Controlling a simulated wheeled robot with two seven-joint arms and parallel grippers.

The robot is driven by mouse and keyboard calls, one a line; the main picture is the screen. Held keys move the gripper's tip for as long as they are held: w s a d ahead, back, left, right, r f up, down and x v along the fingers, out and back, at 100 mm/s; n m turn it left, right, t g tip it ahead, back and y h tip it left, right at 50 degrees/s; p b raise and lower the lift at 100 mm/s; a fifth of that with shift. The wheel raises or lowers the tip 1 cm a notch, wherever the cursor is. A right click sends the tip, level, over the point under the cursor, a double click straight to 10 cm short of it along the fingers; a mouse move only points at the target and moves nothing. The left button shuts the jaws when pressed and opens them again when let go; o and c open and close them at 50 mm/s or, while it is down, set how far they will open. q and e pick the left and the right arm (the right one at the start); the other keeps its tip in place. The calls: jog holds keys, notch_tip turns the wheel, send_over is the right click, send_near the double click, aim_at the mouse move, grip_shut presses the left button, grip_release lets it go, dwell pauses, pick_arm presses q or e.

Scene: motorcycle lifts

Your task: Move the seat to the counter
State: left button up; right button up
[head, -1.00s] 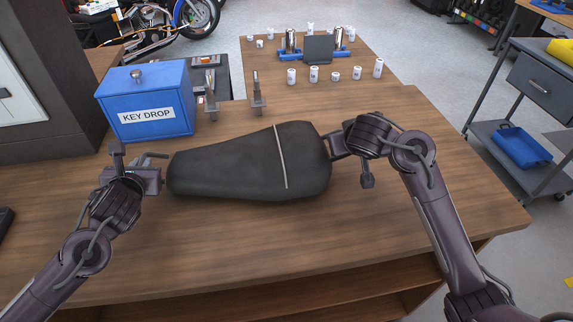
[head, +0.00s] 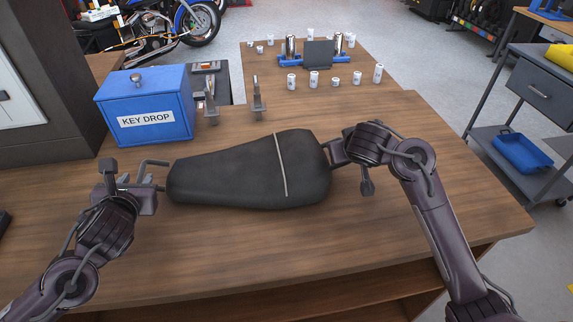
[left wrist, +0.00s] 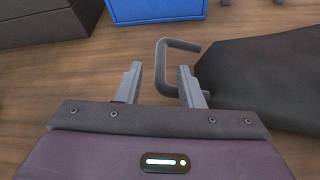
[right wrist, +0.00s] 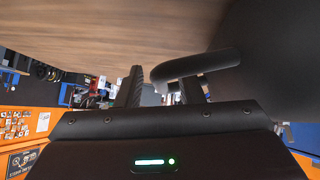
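The black seat (head: 235,175), with a pale strap across it and a bar handle at each end, lies on the wooden counter (head: 400,235). My left gripper (head: 150,190) is at its narrow left end. In the left wrist view the left fingers (left wrist: 160,85) are apart, and the seat's handle (left wrist: 182,43) reaches into the gap without being clamped. My right gripper (head: 335,152) is at the wide right end. In the right wrist view its fingers (right wrist: 161,88) are also apart, with the dark handle (right wrist: 205,62) reaching between them. The right handle is mostly hidden in the head view.
A blue key drop box (head: 145,105) stands behind the seat at left, with small metal stands (head: 257,100) beside it. The counter's front and right are clear.

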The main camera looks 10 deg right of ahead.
jog(key=shift+s+r, duration=0.1)
pick_arm(q)
jog(key=v, duration=0.7)
jog(key=shift+s, duration=0.2)
pick_arm(e)
jog(key=v, duration=1.1)
jog(key=shift+s+r, duration=0.2)
jog(key=shift+s, duration=0.15)
pick_arm(q)
jog(key=shift+r, duration=0.1)
pick_arm(e)
jog(key=shift+a, duration=0.1)
pick_arm(q)
jog(key=shift+s, duration=0.1)
